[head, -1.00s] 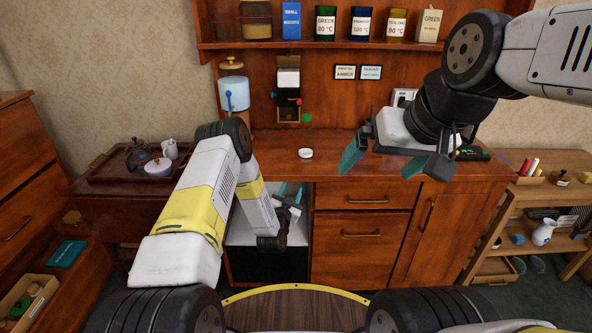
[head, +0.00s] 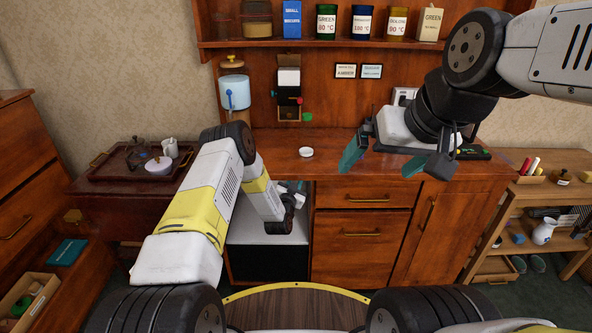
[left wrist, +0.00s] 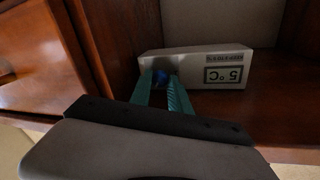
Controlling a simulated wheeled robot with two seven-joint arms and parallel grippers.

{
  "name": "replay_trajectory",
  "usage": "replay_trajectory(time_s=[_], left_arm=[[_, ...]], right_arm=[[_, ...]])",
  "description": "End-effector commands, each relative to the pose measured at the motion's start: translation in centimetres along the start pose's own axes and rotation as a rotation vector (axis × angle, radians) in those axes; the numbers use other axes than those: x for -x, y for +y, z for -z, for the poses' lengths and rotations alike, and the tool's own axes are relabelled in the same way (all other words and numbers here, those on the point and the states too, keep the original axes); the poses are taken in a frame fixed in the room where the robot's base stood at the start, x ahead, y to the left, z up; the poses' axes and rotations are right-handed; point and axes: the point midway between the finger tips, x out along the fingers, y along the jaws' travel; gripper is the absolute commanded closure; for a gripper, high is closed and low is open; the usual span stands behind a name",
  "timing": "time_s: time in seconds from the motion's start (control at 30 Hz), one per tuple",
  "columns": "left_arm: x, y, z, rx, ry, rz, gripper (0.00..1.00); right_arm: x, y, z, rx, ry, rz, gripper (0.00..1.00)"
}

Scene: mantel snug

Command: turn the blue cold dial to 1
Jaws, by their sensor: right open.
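The blue cold dial (left wrist: 160,76) is on the front of a white box (left wrist: 207,62) in the left wrist view. The box's display, upside down there, reads 5 °C. My left gripper (left wrist: 165,88) reaches to the dial, with one green finger on each side of it. The fingers stand apart, and I see no clear grip on the dial. The dial's pointer and marks are too dark to read. In the head view this gripper is in the open cabinet bay, mostly hidden. My right gripper (head: 383,160) is open and empty over the counter's right part.
The bay has wooden walls close around my left gripper, with a white surface (head: 262,229) at its front. On the counter (head: 328,163) are a small white lid (head: 306,152) and a blue-and-white dispenser (head: 234,91). A tray (head: 105,176) with teaware stands at left.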

Motion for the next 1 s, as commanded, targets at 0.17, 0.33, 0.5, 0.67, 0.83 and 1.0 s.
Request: replay_trajectory(time_s=[0.17,0.33,0.5,0.67,0.83,1.0], left_arm=[[0.02,0.03,-0.01,0.001,0.000,-0.001,1.00],[0.04,0.03,-0.06,0.025,0.004,0.002,1.00],[0.07,0.03,-0.21,0.093,0.018,0.007,1.00],[0.05,0.07,-0.22,0.205,0.043,0.017,1.00],[0.06,0.10,-0.32,0.357,0.075,0.029,1.00],[0.07,0.18,-0.42,0.515,0.108,0.042,1.00]], right_arm=[[0.00,0.00,0.00,0.000,0.000,0.000,0.00],[0.00,0.00,0.00,0.000,0.000,0.000,0.00],[0.00,0.00,0.00,0.000,0.000,0.000,0.00],[0.00,0.00,0.00,0.000,0.000,0.000,0.00],[0.00,0.00,0.00,0.000,0.000,0.000,0.00],[0.00,0.00,0.00,0.000,0.000,0.000,0.00]])
